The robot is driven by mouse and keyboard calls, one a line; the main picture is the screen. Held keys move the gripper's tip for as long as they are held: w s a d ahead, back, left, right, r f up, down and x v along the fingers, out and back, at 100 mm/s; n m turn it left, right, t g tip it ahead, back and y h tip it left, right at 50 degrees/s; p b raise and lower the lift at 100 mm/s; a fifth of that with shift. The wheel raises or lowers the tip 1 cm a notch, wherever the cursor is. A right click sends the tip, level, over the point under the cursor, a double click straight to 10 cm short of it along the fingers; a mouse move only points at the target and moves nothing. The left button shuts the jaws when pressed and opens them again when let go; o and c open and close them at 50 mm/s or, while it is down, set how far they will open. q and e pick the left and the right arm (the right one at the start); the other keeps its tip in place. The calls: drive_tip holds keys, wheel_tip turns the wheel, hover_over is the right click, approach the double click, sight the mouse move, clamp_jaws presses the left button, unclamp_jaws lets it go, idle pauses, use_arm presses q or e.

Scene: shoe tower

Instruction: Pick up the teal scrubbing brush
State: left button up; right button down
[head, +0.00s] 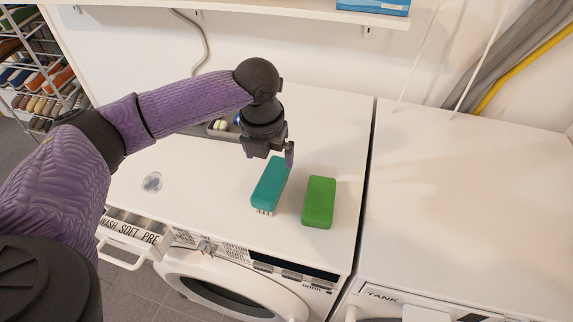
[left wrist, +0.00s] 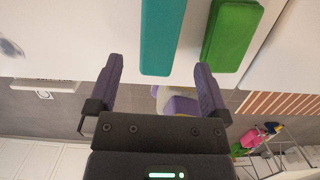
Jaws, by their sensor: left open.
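The teal scrubbing brush (head: 270,185) lies on top of the white washing machine (head: 190,170), its pale bristles showing at its near end. In the left wrist view the teal brush (left wrist: 160,38) is at the top middle, ahead of the fingers. My left gripper (head: 282,154) hangs over the far end of the brush in the head view. Its two purple fingers stand apart in the left wrist view (left wrist: 160,80), with nothing held between them. I cannot tell whether a finger touches the brush. My right gripper does not show.
A green brush or block (head: 319,202) lies just right of the teal brush; it also shows in the left wrist view (left wrist: 232,35). A grey tray (head: 222,130) with small items sits behind my gripper. A clear small object (head: 152,182) lies left. The right-hand machine top (head: 470,190) is bare.

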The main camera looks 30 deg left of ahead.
sight(271, 177)
use_arm(q)
drive_tip(key=f+b, duration=0.1)
drive_tip(key=f, duration=0.2)
drive_tip(key=f+b, duration=0.2)
drive_tip(key=f, duration=0.1)
drive_tip(key=f+b, duration=0.1)
drive_tip(key=f, duration=0.2)
drive_tip(key=shift+w+f, duration=0.25)
drive_tip(key=shift+w, duration=0.1)
drive_tip(key=shift+f, duration=0.2)
drive_tip(key=shift+r, duration=0.15)
drive_tip(key=shift+c, duration=0.3)
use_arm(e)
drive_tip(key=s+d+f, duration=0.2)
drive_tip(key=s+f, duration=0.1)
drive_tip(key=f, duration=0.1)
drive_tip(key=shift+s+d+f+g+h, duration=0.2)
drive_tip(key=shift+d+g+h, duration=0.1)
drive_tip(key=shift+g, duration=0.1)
use_arm(q)
drive_tip(key=shift+a, duration=0.1)
drive_tip(key=c, duration=1.2)
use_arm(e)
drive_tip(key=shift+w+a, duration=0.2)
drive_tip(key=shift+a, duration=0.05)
